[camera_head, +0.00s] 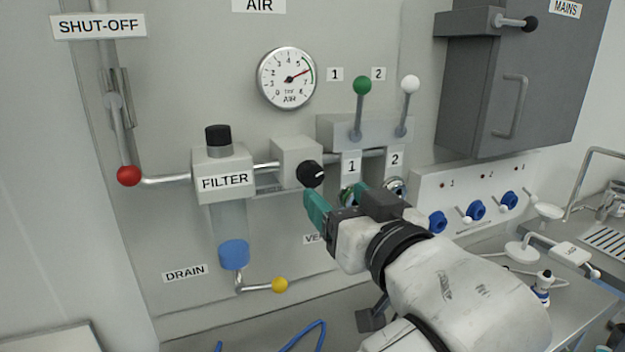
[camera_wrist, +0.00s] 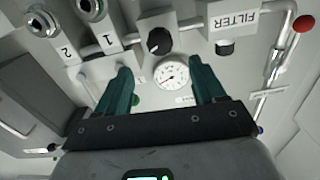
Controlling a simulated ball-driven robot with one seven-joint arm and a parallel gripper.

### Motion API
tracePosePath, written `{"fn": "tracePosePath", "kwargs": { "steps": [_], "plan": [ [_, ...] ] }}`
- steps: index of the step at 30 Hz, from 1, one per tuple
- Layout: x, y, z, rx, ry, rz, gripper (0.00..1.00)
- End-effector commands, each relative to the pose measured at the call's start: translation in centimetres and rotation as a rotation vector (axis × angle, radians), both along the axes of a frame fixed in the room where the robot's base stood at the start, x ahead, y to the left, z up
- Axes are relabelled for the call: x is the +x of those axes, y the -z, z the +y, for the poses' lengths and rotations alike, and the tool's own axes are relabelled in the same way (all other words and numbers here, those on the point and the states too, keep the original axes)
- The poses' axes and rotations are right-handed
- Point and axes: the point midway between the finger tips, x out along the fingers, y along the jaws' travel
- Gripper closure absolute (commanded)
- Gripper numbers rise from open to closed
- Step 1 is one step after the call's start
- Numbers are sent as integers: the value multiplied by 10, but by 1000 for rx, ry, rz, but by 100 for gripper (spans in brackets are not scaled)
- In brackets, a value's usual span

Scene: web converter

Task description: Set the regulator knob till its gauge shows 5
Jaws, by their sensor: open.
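The regulator is a grey block (camera_head: 291,160) on the air panel with a black round knob (camera_head: 311,174) on its front. The knob also shows in the wrist view (camera_wrist: 159,41), beyond the fingertips. The round white AIR gauge (camera_head: 287,78) is above the regulator; its red needle points right and slightly up, at about 6. The gauge also shows in the wrist view (camera_wrist: 172,75), between the fingers. My gripper (camera_head: 336,203) has green fingers, apart and empty, just below and to the right of the knob. The fingers look clear of it.
The filter (camera_head: 222,172) is left of the regulator. Levers with green (camera_head: 362,86) and white (camera_head: 410,84) balls rise at the right, above two outlets labelled 1 and 2. The outlets (camera_wrist: 90,8) are near the gripper. A red-ball shut-off lever (camera_head: 129,175) is far left.

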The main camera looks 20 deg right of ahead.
Motion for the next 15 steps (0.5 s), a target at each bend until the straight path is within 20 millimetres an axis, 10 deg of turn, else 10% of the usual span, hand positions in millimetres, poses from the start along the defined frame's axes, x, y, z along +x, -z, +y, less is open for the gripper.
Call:
{"fn": "tracePosePath", "kwargs": {
  "steps": [15],
  "plan": [
    [79, -1, 0, -1, 2, 5, 31]
  ]
}}
